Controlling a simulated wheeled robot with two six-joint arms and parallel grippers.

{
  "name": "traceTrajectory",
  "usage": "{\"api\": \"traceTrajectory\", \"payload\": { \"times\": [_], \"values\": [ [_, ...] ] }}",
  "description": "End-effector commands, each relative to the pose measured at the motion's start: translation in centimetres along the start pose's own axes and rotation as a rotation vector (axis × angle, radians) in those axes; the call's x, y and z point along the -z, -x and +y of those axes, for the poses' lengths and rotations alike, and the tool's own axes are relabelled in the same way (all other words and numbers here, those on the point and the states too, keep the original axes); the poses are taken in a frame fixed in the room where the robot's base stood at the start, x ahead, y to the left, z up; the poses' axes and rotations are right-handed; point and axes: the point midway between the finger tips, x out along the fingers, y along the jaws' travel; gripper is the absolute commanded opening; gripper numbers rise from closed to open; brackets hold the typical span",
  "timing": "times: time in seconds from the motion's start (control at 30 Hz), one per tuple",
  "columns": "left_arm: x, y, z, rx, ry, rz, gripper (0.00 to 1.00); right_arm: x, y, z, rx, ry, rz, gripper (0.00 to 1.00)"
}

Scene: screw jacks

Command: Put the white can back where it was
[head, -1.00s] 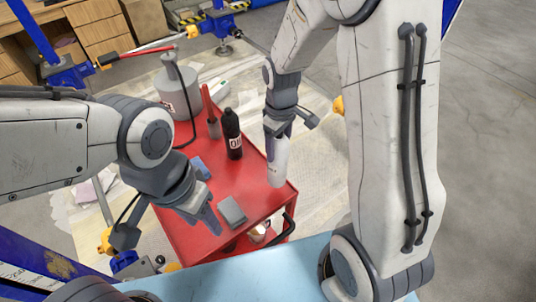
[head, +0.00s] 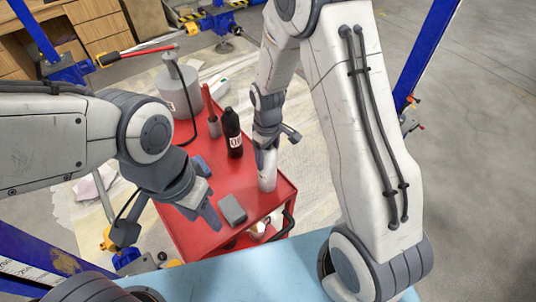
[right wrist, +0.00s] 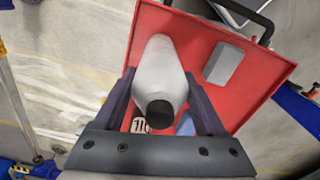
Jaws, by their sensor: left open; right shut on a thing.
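The white can (head: 267,179) is at the right part of the red cart top (head: 203,225) in the head view. My right gripper (head: 266,146) is shut around its upper part from above. In the right wrist view the can (right wrist: 158,72) sits between the two fingers, its dark top end (right wrist: 160,113) toward the camera. Whether its base touches the cart cannot be told for certain. My left gripper (head: 207,214) is open and empty over the cart's left front part.
A black oil bottle (head: 232,133) stands just left of the can. A grey block (head: 232,209) lies in front. Bare red surface lies around the can.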

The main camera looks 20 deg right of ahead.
Motion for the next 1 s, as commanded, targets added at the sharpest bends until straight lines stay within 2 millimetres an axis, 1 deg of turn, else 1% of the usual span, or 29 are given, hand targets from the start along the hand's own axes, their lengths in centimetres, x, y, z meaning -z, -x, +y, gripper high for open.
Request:
{"api": "traceTrajectory", "payload": {
  "times": [0.03, 0.07, 0.1, 0.3, 0.4, 0.47, 0.57, 0.8, 0.9, 1.0],
  "values": [
    [0.0, -0.1, 0.0, 0.000, 0.000, 0.000, 0.50, 0.0, -0.1, 0.0, 0.000, 0.000, 0.000, 0.84],
    [0.0, 0.0, 0.0, 0.000, 0.000, 0.000, 0.50, 0.0, -0.1, 0.0, 0.000, 0.000, 0.000, 0.96],
    [0.0, 0.0, 0.0, 0.000, 0.000, 0.000, 0.50, 0.0, -0.1, 0.0, 0.000, 0.000, 0.000, 1.00],
    [0.0, 0.0, 0.0, 0.000, 0.000, 0.000, 0.50, 0.0, 0.0, 0.0, 0.000, 0.000, 0.000, 1.00],
    [0.0, 0.4, 0.0, 0.000, 0.000, 0.000, 0.50, 0.0, 0.6, 0.0, 0.000, 0.000, 0.001, 1.00],
    [0.0, 0.0, 0.0, 0.000, 0.000, 0.000, 0.50, 0.1, 0.9, 0.0, -0.001, 0.000, 0.003, 1.00],
    [0.0, -0.4, 0.0, 0.000, 0.000, 0.000, 0.50, 0.1, 2.5, 0.1, -0.003, 0.000, 0.006, 1.00],
    [-0.1, -1.3, -0.1, 0.000, -0.001, 0.000, 0.50, 0.1, 7.8, 0.1, -0.003, 0.000, 0.007, 1.00],
    [-0.1, -1.5, -0.1, 0.000, -0.001, 0.000, 0.50, 0.1, 9.7, 0.1, -0.002, 0.000, 0.005, 1.00],
    [-0.1, -1.6, -0.1, 0.000, -0.001, 0.000, 0.50, 0.1, 11.0, 0.1, -0.002, 0.000, 0.003, 1.00]
  ]
}}
